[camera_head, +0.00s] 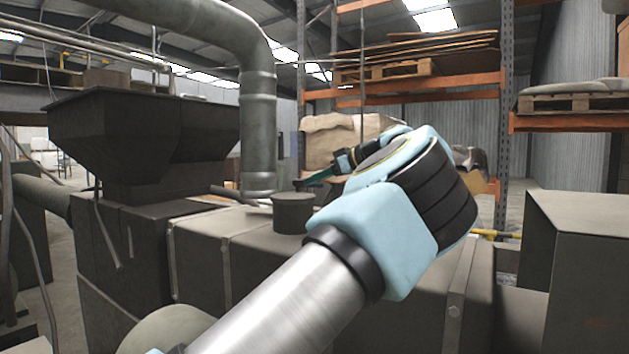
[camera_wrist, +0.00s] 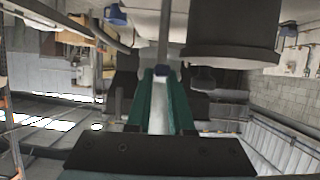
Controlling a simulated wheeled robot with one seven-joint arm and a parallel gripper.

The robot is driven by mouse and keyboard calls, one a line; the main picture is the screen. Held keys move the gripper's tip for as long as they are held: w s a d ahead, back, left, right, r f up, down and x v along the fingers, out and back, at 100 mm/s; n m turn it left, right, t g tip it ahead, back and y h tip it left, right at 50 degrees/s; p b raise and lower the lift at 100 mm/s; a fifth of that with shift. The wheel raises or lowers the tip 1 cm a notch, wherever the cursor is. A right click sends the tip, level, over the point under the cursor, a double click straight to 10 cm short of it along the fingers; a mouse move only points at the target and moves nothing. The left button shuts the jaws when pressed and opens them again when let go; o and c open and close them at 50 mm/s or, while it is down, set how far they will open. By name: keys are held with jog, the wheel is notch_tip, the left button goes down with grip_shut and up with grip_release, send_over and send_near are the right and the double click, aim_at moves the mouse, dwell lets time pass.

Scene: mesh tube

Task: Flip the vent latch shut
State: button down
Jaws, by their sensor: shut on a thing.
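My gripper shows at the middle of the wrist view (camera_wrist: 160,74), its two green fingers pointing away from the camera. It is shut on a slim grey bar (camera_wrist: 163,42), which looks like the vent latch; its end sits between the fingertips. In the head view my gripper (camera_head: 310,183) reaches left behind my pale blue wrist, just above and behind a short dark round cap (camera_head: 293,213). The latch cannot be made out clearly there, as my arm and the cap crowd that spot.
A thick grey pipe (camera_head: 258,130) rises left of my gripper. A dark hopper (camera_head: 145,135) stands farther left. The cap sits on a long grey duct box (camera_head: 215,245). Orange shelving (camera_head: 470,87) stands behind. In the wrist view a large dark cylinder (camera_wrist: 232,35) is close on the right.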

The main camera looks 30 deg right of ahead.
jog(key=shift+f+b, duration=0.15)
jog(key=shift+b, duration=0.5)
jog(key=b, duration=0.2)
jog(key=m+h+b, duration=0.1)
jog(key=b, duration=0.1)
jog(key=shift+a+f+t, duration=0.1)
jog(key=shift+f+t, duration=0.2)
jog(key=m+h+b, duration=0.2)
jog(key=b, duration=0.3)
jog(key=shift+s+a+t, duration=0.1)
jog(key=shift+t, duration=0.2)
jog(key=m+h+b, duration=0.2)
jog(key=h+b, duration=0.1)
jog(key=b, duration=0.2)
jog(key=shift+a+r+b, duration=0.1)
jog(key=shift+b, duration=0.2)
jog(key=m+h+b, duration=0.2)
jog(key=b, duration=0.1)
jog(key=shift+a+r, duration=0.1)
jog(key=shift+r, duration=0.1)
jog(key=shift+r+m+h, duration=0.15)
jog(key=shift+m+h, duration=0.15)
jog(key=c, duration=0.8)
grip_release()
